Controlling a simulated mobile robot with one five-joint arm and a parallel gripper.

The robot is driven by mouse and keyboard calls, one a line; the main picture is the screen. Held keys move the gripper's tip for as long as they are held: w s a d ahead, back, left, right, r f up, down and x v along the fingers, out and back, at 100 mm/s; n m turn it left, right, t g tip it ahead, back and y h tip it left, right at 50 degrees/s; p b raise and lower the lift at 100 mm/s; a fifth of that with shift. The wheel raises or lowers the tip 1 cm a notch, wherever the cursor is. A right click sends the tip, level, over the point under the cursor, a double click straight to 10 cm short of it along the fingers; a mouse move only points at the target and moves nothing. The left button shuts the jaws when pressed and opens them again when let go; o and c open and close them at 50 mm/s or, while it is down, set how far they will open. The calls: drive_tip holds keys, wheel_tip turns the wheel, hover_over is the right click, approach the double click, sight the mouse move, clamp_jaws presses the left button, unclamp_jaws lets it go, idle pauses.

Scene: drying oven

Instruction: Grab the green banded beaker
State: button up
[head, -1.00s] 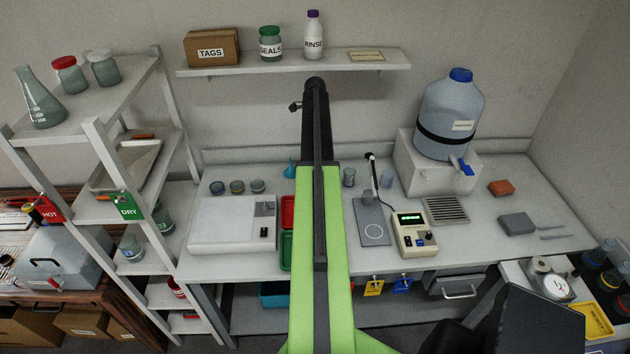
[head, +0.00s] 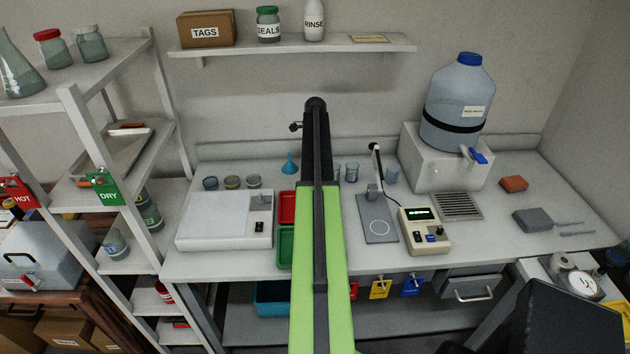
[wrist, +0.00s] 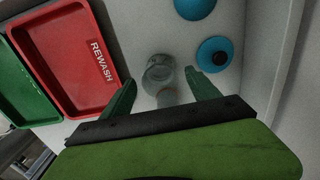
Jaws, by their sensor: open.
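My gripper (wrist: 159,79) is open, its two green fingers showing in the wrist view; in the head view my own arm hides it. A clear glass vessel (wrist: 159,70) stands between and just beyond the fingertips, with another glass shape (wrist: 167,98) nearer the palm. No band colour is readable on either. In the head view, several small beakers stand at the back of the bench, left of my arm, including one with a yellowish band (head: 232,182). Clear beakers (head: 352,172) stand just right of my arm. I cannot tell for sure which beaker is green banded.
A red REWASH tray (wrist: 65,55) and a green tray (wrist: 22,90) lie left of the fingers. Blue round pieces (wrist: 214,53) lie to the right.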

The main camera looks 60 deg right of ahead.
wheel_tip(320, 180, down, 5)
drive_tip(key=b, duration=0.3)
drive_tip(key=shift+r+b, duration=0.15)
drive_tip(key=shift+b, duration=0.2)
drive_tip(key=shift+r, duration=0.2)
drive_tip(key=shift+c, duration=0.3)
drive_tip(key=shift+s, duration=0.1)
clamp_jaws()
